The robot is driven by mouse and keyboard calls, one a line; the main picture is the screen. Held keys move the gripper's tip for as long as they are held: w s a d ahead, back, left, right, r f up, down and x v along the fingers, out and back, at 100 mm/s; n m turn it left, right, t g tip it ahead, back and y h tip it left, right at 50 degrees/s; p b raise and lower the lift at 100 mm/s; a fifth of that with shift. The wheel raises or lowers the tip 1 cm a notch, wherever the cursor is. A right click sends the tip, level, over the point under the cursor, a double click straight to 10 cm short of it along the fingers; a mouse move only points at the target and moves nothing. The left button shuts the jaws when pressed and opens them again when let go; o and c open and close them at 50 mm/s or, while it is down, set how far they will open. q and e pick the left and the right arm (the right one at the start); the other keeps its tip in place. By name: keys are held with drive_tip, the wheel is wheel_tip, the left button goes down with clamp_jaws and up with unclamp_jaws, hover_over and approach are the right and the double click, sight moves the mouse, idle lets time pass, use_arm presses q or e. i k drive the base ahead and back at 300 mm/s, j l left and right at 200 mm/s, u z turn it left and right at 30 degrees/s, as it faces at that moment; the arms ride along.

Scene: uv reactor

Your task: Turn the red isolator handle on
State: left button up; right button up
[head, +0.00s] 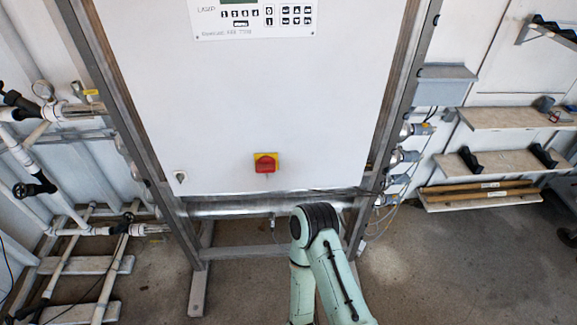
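The red isolator handle (265,166) sits on a yellow plate (257,157) low on the front of the large white cabinet (200,110). The handle looks roughly level, but its exact turn and any on or off marks are too small to read. One of my arms, pale green with a dark joint, rises at the bottom centre, below and right of the handle, and does not touch it. Neither gripper shows in the head view.
A control panel (253,17) with buttons is at the cabinet's top. A small key switch (180,176) sits at its lower left. Metal frame posts flank the cabinet. White pipes (62,255) stand at left. Wooden shelves (505,161) are at right. The floor right of my arm is clear.

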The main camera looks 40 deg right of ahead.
sight(266, 164)
drive_tip(key=i+j+z, duration=0.15)
drive_tip(key=z, duration=0.3)
drive_tip(key=i+j+z, duration=0.1)
drive_tip(key=j+z, duration=0.2)
drive_tip(key=z, duration=0.15)
drive_tip(key=i+j+z, duration=0.1)
drive_tip(key=j+z, duration=0.15)
drive_tip(key=z, duration=0.15)
